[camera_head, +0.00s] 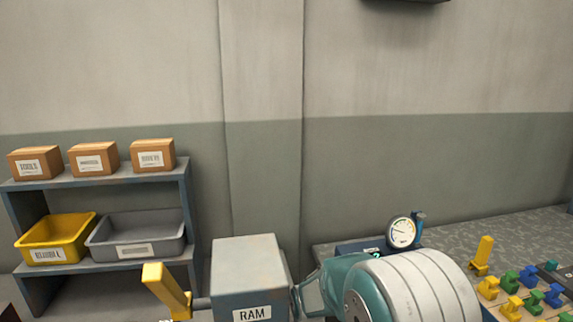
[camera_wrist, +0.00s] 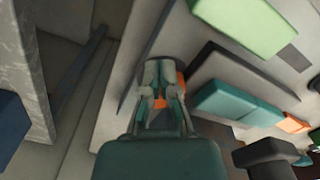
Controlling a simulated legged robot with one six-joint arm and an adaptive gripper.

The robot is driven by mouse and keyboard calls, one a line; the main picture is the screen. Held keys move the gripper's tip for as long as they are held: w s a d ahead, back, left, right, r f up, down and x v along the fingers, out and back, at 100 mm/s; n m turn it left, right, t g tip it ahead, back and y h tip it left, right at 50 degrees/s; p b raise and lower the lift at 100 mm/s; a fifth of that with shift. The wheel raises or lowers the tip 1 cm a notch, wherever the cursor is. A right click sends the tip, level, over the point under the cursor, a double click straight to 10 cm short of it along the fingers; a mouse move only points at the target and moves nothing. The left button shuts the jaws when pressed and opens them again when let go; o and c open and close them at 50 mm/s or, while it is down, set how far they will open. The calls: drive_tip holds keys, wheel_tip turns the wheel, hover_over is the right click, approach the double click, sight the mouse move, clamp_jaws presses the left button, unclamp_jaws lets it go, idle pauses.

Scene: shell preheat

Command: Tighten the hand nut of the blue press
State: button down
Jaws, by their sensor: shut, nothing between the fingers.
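My gripper (camera_wrist: 163,92) shows in the wrist view, its fingers shut and empty. An orange piece (camera_wrist: 181,84) shows just behind the fingertips; I cannot tell whether they touch it. In the head view a dark blue block (camera_head: 358,248) stands on the bench beside a round gauge (camera_head: 402,232) with a small blue fitting (camera_head: 419,218). My teal and grey arm hides much of that area. I cannot tell whether this block is the blue press, and I cannot make out a hand nut. A dark blue block (camera_wrist: 12,130) also shows at the wrist view's left edge.
A grey box marked RAM (camera_head: 248,278) with a yellow lever (camera_head: 166,290) stands at front centre. A shelf (camera_head: 100,178) with boxes and bins is at left. Coloured pieces (camera_head: 524,288) crowd the right. The wrist view shows green (camera_wrist: 240,22) and teal blocks (camera_wrist: 225,97).

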drive_tip(key=shift+w+a, duration=0.2)
idle(0.5)
drive_tip(key=shift+a+r, duration=0.1)
drive_tip(key=shift+a, duration=0.05)
idle(0.5)
drive_tip(key=shift+s, duration=0.1)
drive_tip(key=shift+s, duration=0.25)
drive_tip(key=r, duration=0.4)
drive_tip(key=shift+d+r, duration=0.3)
drive_tip(key=shift+r, duration=0.1)
drive_tip(key=shift+a+r, duration=0.1)
drive_tip(key=shift+r, duration=0.4)
drive_tip(key=shift+s+r, duration=0.1)
